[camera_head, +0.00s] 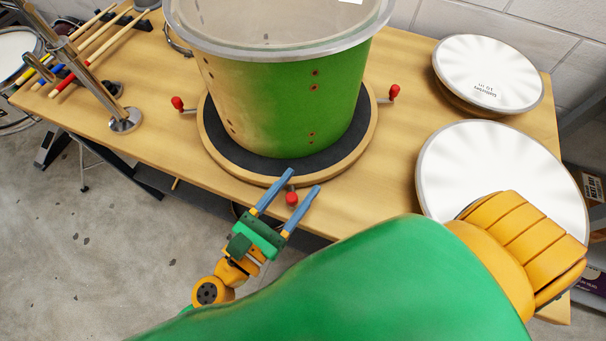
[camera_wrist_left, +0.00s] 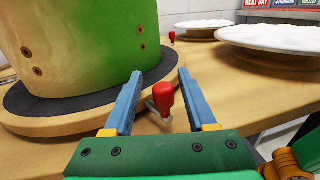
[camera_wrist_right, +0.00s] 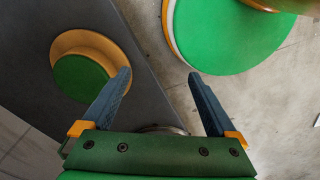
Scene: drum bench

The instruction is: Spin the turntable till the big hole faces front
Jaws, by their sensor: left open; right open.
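The turntable (camera_head: 368,140) is a round wooden disc with a dark top, lying on the bench. A drum shell (camera_head: 335,110), part cream and part green, stands upright on it. Small holes show on the shell's front and left; no big hole shows. Red knobs stick out from the turntable at left (camera_head: 178,103), right (camera_head: 393,92) and front (camera_head: 291,198). My left gripper (camera_head: 304,180) is open at the front knob. In the left wrist view this knob (camera_wrist_left: 163,95) shows between the fingers, not gripped. My right gripper (camera_wrist_right: 160,72) is open and empty, seen only in the right wrist view.
Two white drumheads (camera_head: 488,72) (camera_head: 470,165) lie on the bench (camera_head: 400,60) at right. Drumsticks (camera_head: 105,35) and a chrome stand (camera_head: 122,120) are at left. My large green arm crosses the lower foreground.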

